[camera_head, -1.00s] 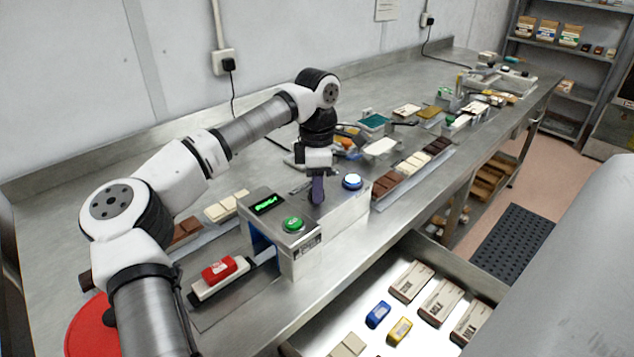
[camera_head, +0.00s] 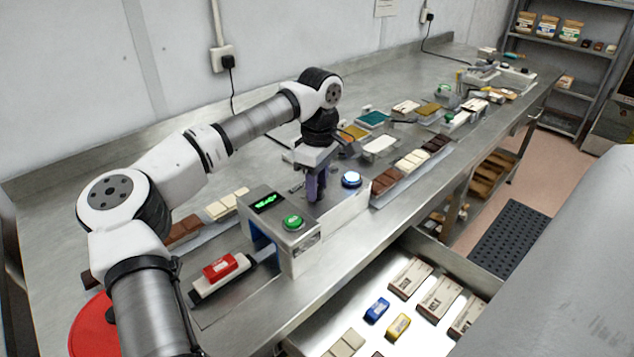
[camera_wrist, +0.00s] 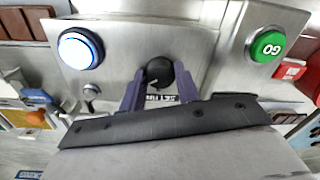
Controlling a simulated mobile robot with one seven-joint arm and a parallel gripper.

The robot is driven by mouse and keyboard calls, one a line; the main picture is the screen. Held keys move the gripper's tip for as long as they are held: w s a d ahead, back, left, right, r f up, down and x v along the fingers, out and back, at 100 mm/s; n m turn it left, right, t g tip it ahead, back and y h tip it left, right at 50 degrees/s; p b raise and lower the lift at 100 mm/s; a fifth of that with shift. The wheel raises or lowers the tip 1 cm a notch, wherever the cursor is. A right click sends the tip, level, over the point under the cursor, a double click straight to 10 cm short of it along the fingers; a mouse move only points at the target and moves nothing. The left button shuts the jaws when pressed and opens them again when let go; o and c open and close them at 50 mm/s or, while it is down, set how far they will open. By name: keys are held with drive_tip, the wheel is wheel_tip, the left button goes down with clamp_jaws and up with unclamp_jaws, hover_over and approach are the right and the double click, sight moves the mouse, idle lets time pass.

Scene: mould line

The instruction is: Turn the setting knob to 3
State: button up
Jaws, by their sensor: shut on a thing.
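The setting knob (camera_wrist: 158,72) is a dark round knob on the steel machine top, above a partly covered label. My gripper (camera_wrist: 160,84) has its two purple fingers on either side of the knob, shut on it. In the head view my gripper (camera_head: 316,188) reaches down onto the machine (camera_head: 330,212) between the green button and the white-blue lit button; the knob is hidden there. The small green display (camera_head: 269,203) is lit, but its text is too small to read. I cannot tell which number the knob points to.
The green GO button (camera_wrist: 266,46) and the lit button (camera_wrist: 80,48) flank the knob. A small silver knob (camera_wrist: 91,90) sits below the lit button. Chocolate bars (camera_head: 412,160) lie along the line. An open drawer (camera_head: 350,318) juts out at the front.

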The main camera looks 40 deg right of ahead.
sight(319, 186)
idle(0.3)
drive_tip(key=o, duration=1)
drive_tip(key=shift+c, duration=0.2)
drive_tip(key=shift+r, duration=0.15)
wheel_tip(319, 186, up, 14)
drive_tip(key=b, duration=0.2)
drive_tip(key=shift+d+f, duration=0.2)
drive_tip(key=shift+d, duration=0.1)
drive_tip(key=shift+w, duration=0.1)
